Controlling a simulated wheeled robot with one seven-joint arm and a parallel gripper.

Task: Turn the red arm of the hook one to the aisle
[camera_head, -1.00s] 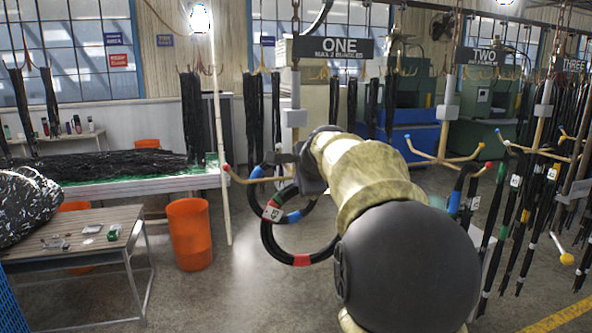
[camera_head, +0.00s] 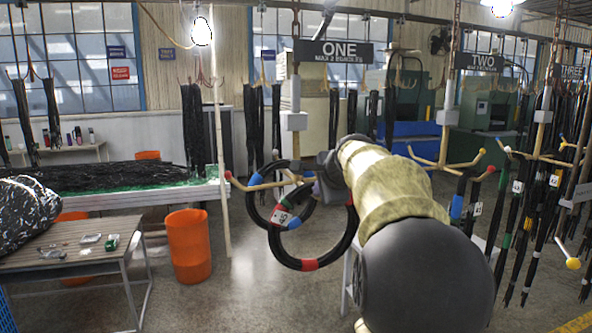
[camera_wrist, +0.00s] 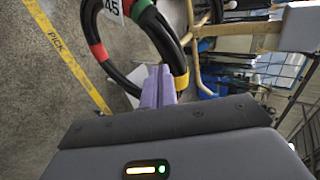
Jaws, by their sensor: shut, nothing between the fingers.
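Hook one (camera_head: 295,122) hangs under the ONE sign, with pale yellow arms spread low. Its red-tipped arm (camera_head: 240,184) points left in the head view. Black hose coils (camera_head: 283,258) with red and blue bands and a white tag hang at the hook. In the wrist view a coil (camera_wrist: 152,30) curves past my fingers, its yellow band close beside them. My gripper (camera_wrist: 159,70) is shut and empty, its lilac fingers together; it also shows in the head view (camera_head: 318,190), right of the red tip, among the coils. Contact with hook or coil cannot be told.
Hook two (camera_head: 446,118), with yellow and red tips, hangs to the right with dark hoses. A pale post (camera_head: 222,130) stands left of the red tip. An orange bin (camera_head: 189,247) and a wooden table (camera_head: 75,248) stand at left.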

